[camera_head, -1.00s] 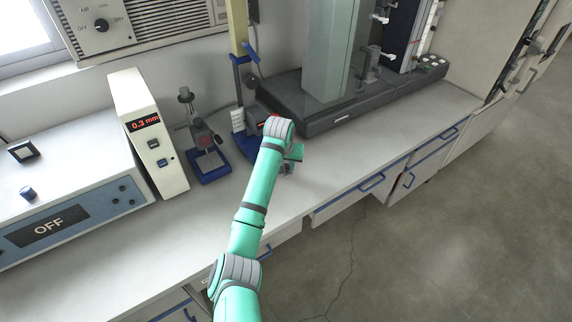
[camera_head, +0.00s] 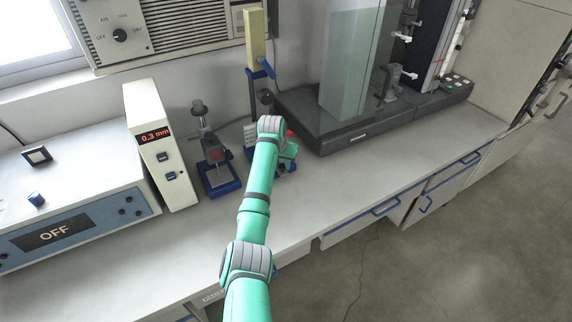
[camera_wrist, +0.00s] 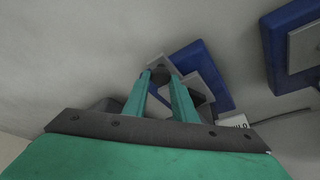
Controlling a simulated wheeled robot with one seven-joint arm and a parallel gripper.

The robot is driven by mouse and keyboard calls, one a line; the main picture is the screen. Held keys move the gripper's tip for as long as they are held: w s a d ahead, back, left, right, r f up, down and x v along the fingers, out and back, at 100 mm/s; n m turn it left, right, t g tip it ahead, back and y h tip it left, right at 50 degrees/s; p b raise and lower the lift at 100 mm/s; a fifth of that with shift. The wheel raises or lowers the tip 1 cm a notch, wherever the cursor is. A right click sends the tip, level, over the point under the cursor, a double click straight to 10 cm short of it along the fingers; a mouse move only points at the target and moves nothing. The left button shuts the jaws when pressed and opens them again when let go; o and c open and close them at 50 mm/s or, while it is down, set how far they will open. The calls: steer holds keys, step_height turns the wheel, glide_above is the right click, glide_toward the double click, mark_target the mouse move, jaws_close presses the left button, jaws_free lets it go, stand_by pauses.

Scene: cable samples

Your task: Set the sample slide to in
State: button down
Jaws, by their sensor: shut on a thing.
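My gripper (camera_wrist: 161,78) is shut on a small dark knob (camera_wrist: 160,71) in the wrist view. The knob sits at a light grey plate (camera_wrist: 157,61), which looks like the sample slide. The plate lies beside a blue base (camera_wrist: 187,54), with another grey piece (camera_wrist: 204,88) on that base. In the head view my gripper (camera_head: 288,158) is at the foot of the stand with the yellow column (camera_head: 254,38). My arm hides most of that base and the slide there, so I cannot tell how far in the slide sits.
A second blue-based stand (camera_head: 216,171) is just left of the arm. A white display unit (camera_head: 160,145) reading 0.3 mm and a box marked OFF (camera_head: 70,215) stand further left. A dark machine base (camera_head: 345,130) is close on the right. The front worktop is clear.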

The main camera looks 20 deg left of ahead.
steer(key=c, duration=1.7)
jaws_free()
steer(key=shift+s+r, duration=0.1)
steer(key=shift+c, duration=0.2)
steer(key=shift+o, duration=1.4)
steer(key=shift+s+a, duration=0.15)
steer(key=shift+a, duration=0.2)
steer(key=shift+d+r, duration=0.15)
steer(key=v, duration=1)
steer(key=shift+s+r, duration=0.15)
steer(key=shift+s, duration=0.05)
